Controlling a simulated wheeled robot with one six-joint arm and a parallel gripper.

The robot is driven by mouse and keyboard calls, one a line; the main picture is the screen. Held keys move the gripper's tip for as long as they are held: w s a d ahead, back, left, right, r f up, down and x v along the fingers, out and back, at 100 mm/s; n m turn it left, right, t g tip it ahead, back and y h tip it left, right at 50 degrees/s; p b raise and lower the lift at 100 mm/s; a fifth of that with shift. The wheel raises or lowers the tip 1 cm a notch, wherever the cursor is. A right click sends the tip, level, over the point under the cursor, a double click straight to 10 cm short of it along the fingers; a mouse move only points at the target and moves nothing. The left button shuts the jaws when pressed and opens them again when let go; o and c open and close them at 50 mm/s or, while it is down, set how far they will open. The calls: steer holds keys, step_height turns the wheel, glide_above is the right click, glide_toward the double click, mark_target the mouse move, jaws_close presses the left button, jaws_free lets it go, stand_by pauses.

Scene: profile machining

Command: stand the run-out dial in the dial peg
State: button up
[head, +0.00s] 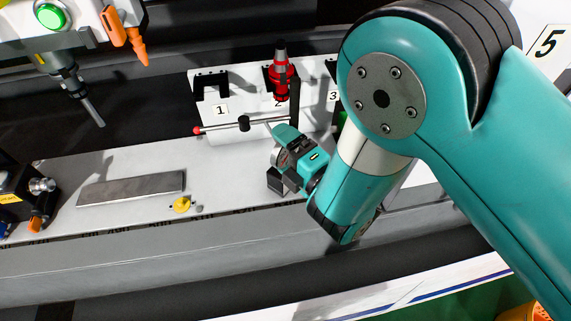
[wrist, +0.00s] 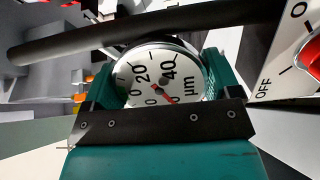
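My gripper (head: 287,153) is low over the bench, its teal fingers on either side of the run-out dial. In the wrist view the round white dial face (wrist: 160,78), marked 20, 40 and µm, sits between the fingers (wrist: 160,85), which appear closed on its sides. In the head view only the edge of the dial (head: 279,158) shows beside the fingers. A small black block (head: 275,181) stands just below the gripper; I cannot tell whether the dial touches it. I cannot clearly make out the dial peg.
A dark post (head: 294,103) rises behind my gripper, with a red-tipped rod (head: 215,128) reaching left. It crosses close above the dial in the wrist view. Numbered holders stand behind, slot 2 with a red tool (head: 281,76). A grey bar (head: 130,189) and yellow piece (head: 181,204) lie left.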

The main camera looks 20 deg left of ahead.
steer(key=c, duration=1.1)
steer(key=shift+r, duration=0.25)
steer(key=shift+c, duration=0.3)
